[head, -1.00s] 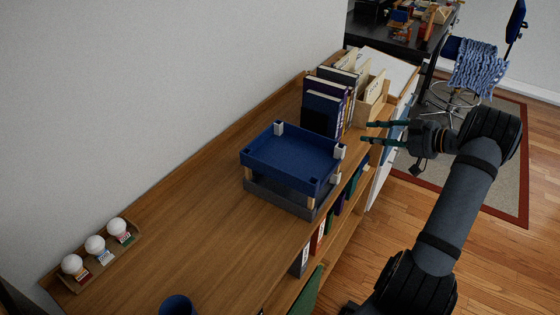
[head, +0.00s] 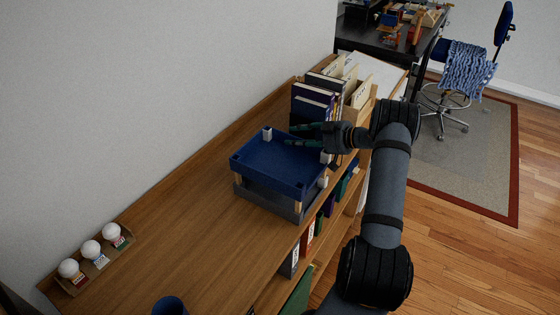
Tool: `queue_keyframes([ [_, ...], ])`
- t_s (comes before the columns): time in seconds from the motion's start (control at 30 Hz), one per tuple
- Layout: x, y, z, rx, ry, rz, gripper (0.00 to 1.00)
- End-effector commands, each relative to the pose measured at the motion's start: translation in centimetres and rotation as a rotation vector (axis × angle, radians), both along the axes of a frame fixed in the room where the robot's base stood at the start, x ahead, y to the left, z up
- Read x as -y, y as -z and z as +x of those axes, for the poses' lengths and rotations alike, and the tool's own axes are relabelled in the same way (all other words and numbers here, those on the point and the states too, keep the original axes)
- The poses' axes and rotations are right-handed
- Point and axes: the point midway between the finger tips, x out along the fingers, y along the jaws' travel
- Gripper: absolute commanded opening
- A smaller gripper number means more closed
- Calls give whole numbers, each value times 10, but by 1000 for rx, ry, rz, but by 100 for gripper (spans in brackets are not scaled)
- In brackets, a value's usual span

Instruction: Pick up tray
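A blue tray (head: 280,160) sits as the upper level of a two-tier stack on the wooden shelf top, held on corner posts above a dark grey lower tray (head: 262,198). My gripper (head: 289,135) reaches in from the right, with its two greenish fingers apart and pointing left. In the picture the fingers overlap the tray's far right part, near its back edge. I cannot tell whether they touch it. Nothing shows between the fingers.
Books (head: 312,100) and a file box (head: 358,105) stand close behind the tray. Several binders fill the shelf below. A holder with three white balls (head: 93,258) and a blue cup (head: 169,306) are at the near left. The wooden top (head: 185,215) left of the tray is clear.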

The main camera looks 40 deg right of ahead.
Motion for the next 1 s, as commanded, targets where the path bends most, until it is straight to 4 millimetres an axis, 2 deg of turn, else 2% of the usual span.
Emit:
queue_keyframes([
  [0.6,0,0,0,0,0,0,0],
  [1.0,0,0,0,0,0,0,0],
])
